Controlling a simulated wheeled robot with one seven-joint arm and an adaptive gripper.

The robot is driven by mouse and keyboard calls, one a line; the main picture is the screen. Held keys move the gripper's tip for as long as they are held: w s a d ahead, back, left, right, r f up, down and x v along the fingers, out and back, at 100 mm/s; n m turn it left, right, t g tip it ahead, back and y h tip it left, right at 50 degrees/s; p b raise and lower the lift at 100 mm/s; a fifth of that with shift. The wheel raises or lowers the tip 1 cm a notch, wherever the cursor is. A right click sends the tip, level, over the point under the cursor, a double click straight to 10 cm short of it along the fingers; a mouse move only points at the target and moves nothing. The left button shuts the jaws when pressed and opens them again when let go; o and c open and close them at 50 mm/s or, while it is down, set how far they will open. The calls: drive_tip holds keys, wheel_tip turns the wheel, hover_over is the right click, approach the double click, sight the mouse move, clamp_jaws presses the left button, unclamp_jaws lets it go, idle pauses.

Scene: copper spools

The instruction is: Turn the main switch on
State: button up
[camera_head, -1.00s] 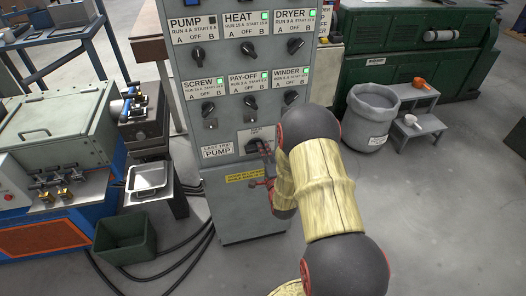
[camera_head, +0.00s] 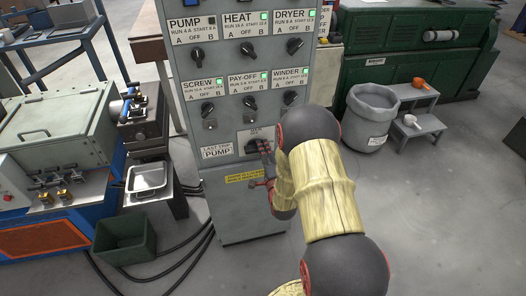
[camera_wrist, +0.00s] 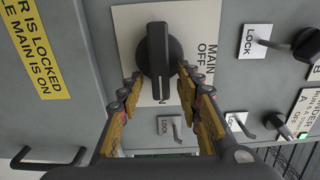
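The main switch (camera_wrist: 158,60) is a black knob with a raised bar handle on a white plate marked MAIN OFF in the wrist view. Its bar runs up and down in that picture. In the head view the switch (camera_head: 251,146) sits low on the grey cabinet, partly covered by my gripper (camera_head: 266,151). In the wrist view my gripper (camera_wrist: 159,76) has its two fingers apart, one on each side of the knob. The fingertips are near the knob's round base, and gaps show between them and the bar. I cannot tell whether they touch the base.
The grey cabinet (camera_head: 235,205) carries several other black knobs; the PUMP lamp (camera_head: 212,20) is dark, others glow green. Small LOCK toggles (camera_wrist: 262,40) and a yellow warning label (camera_wrist: 35,45) are near the switch. A green bin (camera_head: 125,240) and black cables lie on the floor.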

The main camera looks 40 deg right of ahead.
drive_tip(key=v, duration=1.2)
drive_tip(key=shift+d, duration=0.1)
